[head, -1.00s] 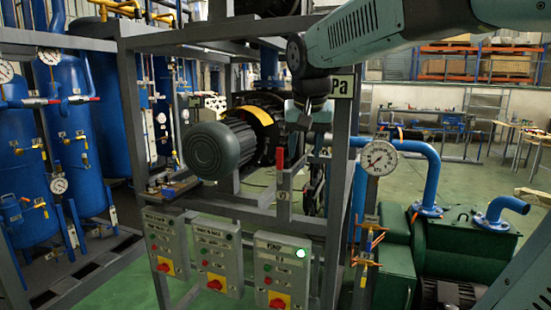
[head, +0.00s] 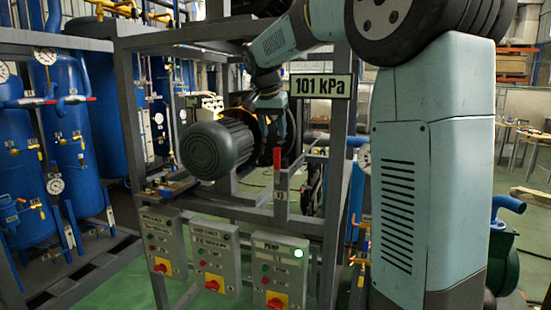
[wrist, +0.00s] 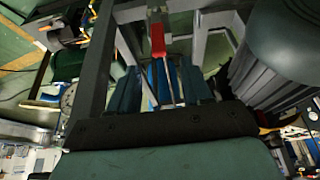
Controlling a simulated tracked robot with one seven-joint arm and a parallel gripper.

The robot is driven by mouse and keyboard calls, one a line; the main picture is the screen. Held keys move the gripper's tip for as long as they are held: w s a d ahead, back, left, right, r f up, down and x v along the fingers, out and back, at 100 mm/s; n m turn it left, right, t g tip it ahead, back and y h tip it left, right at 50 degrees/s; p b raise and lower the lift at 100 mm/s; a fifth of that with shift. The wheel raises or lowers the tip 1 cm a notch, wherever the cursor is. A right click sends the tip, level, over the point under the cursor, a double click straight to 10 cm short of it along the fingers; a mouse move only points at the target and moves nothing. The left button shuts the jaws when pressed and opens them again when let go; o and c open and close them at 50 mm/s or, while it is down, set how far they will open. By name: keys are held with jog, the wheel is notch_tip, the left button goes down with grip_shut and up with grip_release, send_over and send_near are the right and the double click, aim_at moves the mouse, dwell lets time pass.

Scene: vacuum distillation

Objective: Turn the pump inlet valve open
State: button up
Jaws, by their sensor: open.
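The valve's red lever handle (head: 277,159) stands upright on a grey post of the frame, in front of the motor. I take it to be the pump inlet valve, but no label on it can be read. In the wrist view the red handle (wrist: 157,40) lies ahead of my gripper (wrist: 160,80), lined up roughly between the two spread fingers. In the head view my gripper (head: 279,128) hangs fingers down, just above and behind the handle. It is open and empty. I cannot tell whether a finger touches the handle.
A grey motor (head: 215,148) sits close left of the handle. A 101 kPa sign (head: 322,87) hangs at right on the metal frame (head: 337,150). Below are control boxes, including the PUMP box (head: 279,268) with a lit green lamp. My arm covers much of the right side.

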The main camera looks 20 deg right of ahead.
aim_at(275, 149)
jog(key=x, duration=1)
jog(key=shift+f, duration=0.3)
jog(key=shift+c, duration=0.3)
grip_shut()
jog(key=shift+r, duration=0.1)
jog(key=shift+a, duration=0.2)
